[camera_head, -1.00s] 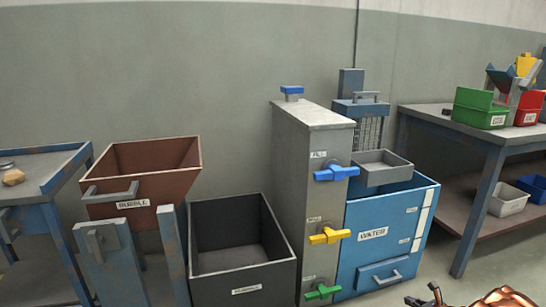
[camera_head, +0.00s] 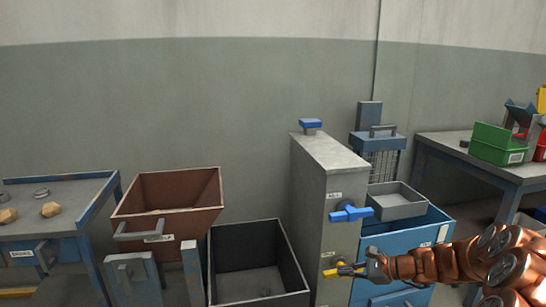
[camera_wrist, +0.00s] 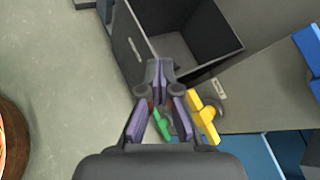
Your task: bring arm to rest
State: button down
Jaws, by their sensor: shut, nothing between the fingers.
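My gripper (camera_head: 355,268) is shut and empty at the end of my copper arm, which reaches in from the lower right in the head view. It points left, in front of the yellow valve handle (camera_head: 333,271) on the grey cabinet (camera_head: 318,205) and overlaps part of it. I cannot tell whether they touch. In the wrist view my gripper (camera_wrist: 160,75) has its fingertips together. The yellow handle (camera_wrist: 205,117) is to its right, and the green handle (camera_wrist: 161,124) shows between its finger linkages.
The blue valve handle (camera_head: 350,214) sits higher on the cabinet. A blue water tank (camera_head: 405,242) with a grey tray (camera_head: 396,202) stands right of it. A dark open bin (camera_head: 262,299) and a brown rubble hopper (camera_head: 165,222) stand left. Workbenches flank both sides.

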jog(key=s+a+r+n+g+h+p, duration=0.1)
jog(key=s+a+r+n+g+p, duration=0.2)
jog(key=s+a+r+n+p, duration=0.5)
jog(key=s+a+r+n+g+h+p, duration=0.25)
jog(key=s+a+r+g, duration=0.2)
jog(key=s+r, duration=0.85)
jog(key=s+d+r+n+h+p, duration=0.4)
jog(key=s+r+p, duration=0.2)
jog(key=s, duration=0.5)
jog(key=s+d+r+n+h+p, duration=0.3)
jog(key=s+r+p, duration=0.4)
jog(key=s, duration=0.5)
jog(key=shift+s+d+n+h+p, duration=0.4)
jog(key=shift+d+p, duration=0.3)
jog(key=shift+d, duration=0.45)
jog(key=shift+w+r+g, duration=0.1)
jog(key=shift+g, duration=0.15)
